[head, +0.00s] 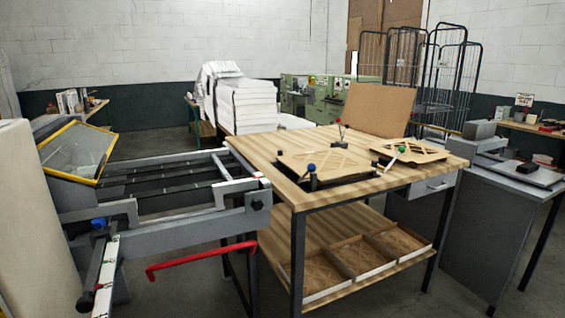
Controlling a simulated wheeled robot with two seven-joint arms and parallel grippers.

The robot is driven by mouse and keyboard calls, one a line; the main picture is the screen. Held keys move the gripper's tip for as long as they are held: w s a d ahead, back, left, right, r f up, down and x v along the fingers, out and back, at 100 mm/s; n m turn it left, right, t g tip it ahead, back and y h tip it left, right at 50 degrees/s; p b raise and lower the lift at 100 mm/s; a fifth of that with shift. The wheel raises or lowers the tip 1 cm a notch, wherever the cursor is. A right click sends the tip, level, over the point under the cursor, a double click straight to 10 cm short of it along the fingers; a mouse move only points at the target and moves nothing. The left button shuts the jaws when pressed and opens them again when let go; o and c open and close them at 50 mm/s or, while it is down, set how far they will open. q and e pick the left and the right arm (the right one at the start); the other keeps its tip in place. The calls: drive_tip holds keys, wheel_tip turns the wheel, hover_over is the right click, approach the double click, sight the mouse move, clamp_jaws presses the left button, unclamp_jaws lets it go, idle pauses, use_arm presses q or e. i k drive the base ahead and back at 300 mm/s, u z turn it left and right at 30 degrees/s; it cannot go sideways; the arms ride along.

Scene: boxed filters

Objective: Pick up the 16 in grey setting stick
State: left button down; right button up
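I cannot make out with certainty a grey setting stick in the head view. A long narrow bar (105,275) with a pale, marked face slants at the lower left; I cannot tell whether it is a stick or part of the grey machine (190,228) beside it. On the wooden table (255,150) lie two brown panels, a nearer one (325,161) and a farther one (415,149), with small dark fittings tipped blue, red and green. A thin pale-green strip (394,158) lies at the farther panel. Neither of my grippers is in view.
A red bar (200,258) sticks out in front of the machine. Shallow trays (355,255) sit on the table's lower shelf. A brown board (378,109) stands at the table's back. A grey bench (485,215) is at the right. Wire cages (440,75) stand behind.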

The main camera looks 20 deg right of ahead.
sight(220, 167)
drive_tip(key=z, duration=0.4)
drive_tip(key=i, duration=1)
drive_tip(key=u, duration=0.1)
